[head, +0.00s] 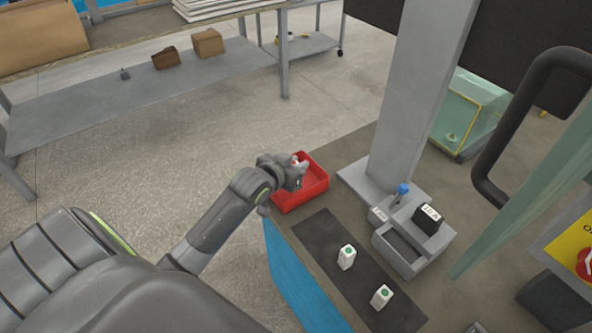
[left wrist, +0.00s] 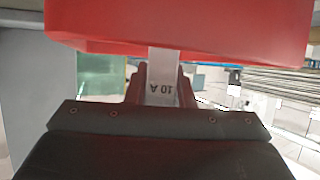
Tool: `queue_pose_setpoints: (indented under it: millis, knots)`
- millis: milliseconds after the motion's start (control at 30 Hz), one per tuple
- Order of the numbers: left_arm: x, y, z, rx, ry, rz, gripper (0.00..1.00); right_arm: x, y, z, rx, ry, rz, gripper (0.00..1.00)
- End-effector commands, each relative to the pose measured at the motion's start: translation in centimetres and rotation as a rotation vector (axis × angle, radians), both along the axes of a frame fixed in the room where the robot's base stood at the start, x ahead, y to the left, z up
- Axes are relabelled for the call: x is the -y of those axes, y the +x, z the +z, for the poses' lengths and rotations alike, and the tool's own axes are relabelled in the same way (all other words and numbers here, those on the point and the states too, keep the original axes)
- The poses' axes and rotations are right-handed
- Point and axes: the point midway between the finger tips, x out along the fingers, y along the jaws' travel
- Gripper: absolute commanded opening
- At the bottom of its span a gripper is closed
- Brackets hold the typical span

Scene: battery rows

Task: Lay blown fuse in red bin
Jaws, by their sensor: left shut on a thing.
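My left gripper (head: 299,170) is at the left rim of the red bin (head: 315,185), over or just beside it. It is shut on a pale fuse (left wrist: 162,95), marked "10 A" in the left wrist view, where it stands between the two fingers. Its far end meets the lower edge of the red bin wall (left wrist: 190,28) in that picture; I cannot tell if they touch. In the head view only a small white and red bit of the held thing shows at the fingers. My right gripper is not in view.
A grey holder (head: 400,255) with a black block marked "10 A" (head: 430,215) and a blue knob (head: 403,189) stands right of the bin. A grey post (head: 415,90) rises behind it.

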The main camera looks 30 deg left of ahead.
Motion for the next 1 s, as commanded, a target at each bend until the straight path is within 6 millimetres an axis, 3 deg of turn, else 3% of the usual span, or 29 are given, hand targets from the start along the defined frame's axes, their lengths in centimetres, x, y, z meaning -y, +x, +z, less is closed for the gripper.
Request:
queue_pose_setpoints:
  millis: [100, 467, 500, 667, 1000]
  knots:
    - [0.0, 0.0, -1.8, -0.002, -0.002, 0.001, 0.0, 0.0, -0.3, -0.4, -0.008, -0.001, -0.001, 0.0]
    - [0.0, 0.0, -2.2, 0.0, 0.0, 0.0, 0.0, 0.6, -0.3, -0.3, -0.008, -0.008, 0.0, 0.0]
    - [0.0, 0.0, -2.3, 0.0, 0.0, 0.0, 0.23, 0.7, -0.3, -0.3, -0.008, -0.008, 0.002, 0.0]
    - [0.0, 0.0, -2.2, 0.0, 0.0, 0.0, 0.43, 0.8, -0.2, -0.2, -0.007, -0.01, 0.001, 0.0]
    - [0.0, 0.0, -1.8, 0.0, 0.0, 0.0, 0.43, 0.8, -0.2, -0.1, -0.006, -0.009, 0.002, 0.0]
